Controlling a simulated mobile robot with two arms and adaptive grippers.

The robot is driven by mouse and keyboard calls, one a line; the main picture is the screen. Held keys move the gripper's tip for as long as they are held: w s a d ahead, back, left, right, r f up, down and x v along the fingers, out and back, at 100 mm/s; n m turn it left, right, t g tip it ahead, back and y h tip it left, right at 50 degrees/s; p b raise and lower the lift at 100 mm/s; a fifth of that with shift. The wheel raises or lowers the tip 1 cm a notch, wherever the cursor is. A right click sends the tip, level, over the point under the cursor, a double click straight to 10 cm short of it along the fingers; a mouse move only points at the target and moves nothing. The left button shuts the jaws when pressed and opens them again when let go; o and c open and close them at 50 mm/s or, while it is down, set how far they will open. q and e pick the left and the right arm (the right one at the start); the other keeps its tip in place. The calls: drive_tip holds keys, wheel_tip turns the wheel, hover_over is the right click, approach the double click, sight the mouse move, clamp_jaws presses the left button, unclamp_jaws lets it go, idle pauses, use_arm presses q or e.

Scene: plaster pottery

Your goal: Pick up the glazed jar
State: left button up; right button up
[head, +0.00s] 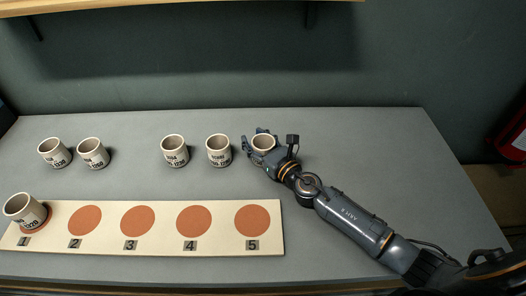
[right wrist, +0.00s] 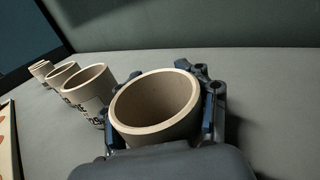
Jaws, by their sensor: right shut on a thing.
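Several similar cream jars with dark printed labels stand on the grey table. I cannot tell which one is the glazed jar. My right gripper (head: 262,142) is shut on the rightmost jar (head: 264,141) of the back row. In the right wrist view this held jar (right wrist: 153,107) is upright and empty between the fingers (right wrist: 162,112). Its label is hidden, and I cannot tell whether it is clear of the table. My left gripper is not in view.
A cream board (head: 262,245) with numbered round terracotta spots lies at the front left. A jar (head: 24,209) stands on spot 1; spots 2 to 5 are bare. Other jars (head: 219,150) stand left of the gripper. The table's right side is clear except for my arm.

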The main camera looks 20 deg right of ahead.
drive_tip(key=shift+c, duration=1.2)
drive_tip(key=shift+r+p, duration=0.35)
drive_tip(key=shift+r, duration=0.1)
drive_tip(key=shift+c, duration=0.2)
drive_tip(key=r+p, duration=0.3)
drive_tip(key=shift+s+a+r, duration=0.1)
drive_tip(key=shift+a+r, duration=0.15)
drive_tip(key=shift+r, duration=0.1)
drive_tip(key=a+r+p, duration=0.1)
drive_tip(key=r, duration=0.1)
drive_tip(key=s+a+r+p, duration=0.2)
drive_tip(key=a+r+p, duration=0.1)
drive_tip(key=shift+a+r, duration=0.1)
drive_tip(key=shift+r, duration=0.25)
drive_tip(key=shift+c, duration=0.2)
drive_tip(key=s+a+r, duration=0.1)
drive_tip(key=a, duration=0.1)
drive_tip(key=s+a+r, duration=0.1)
drive_tip(key=a, duration=0.2)
drive_tip(key=s+a, duration=0.2)
drive_tip(key=shift+a+r, duration=0.4)
